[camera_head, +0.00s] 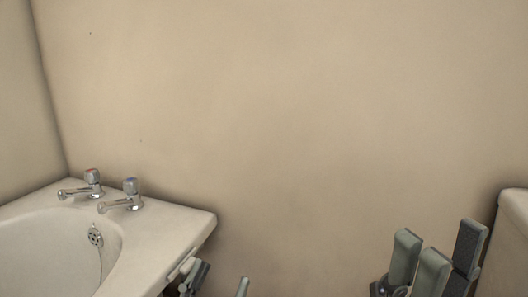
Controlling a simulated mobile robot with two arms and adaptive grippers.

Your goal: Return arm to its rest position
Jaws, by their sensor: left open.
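My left gripper (216,283) shows at the bottom edge, just right of the basin corner. Its two fingertips stand apart, so it is open, with nothing seen between them. Most of it is cut off by the frame. My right gripper (432,262) shows at the lower right in front of the wall. Its grey-green and dark finger parts point up. They overlap in this view, so I cannot tell how far apart its fingertips are. No object shows in it. Both arms are out of view.
A white basin (172,236) with two chrome taps, one with a red mark (92,184) and one with a blue mark (130,194), stands at the left. A pale fixture (515,235) is at the right edge. The beige wall (290,110) between them is bare.

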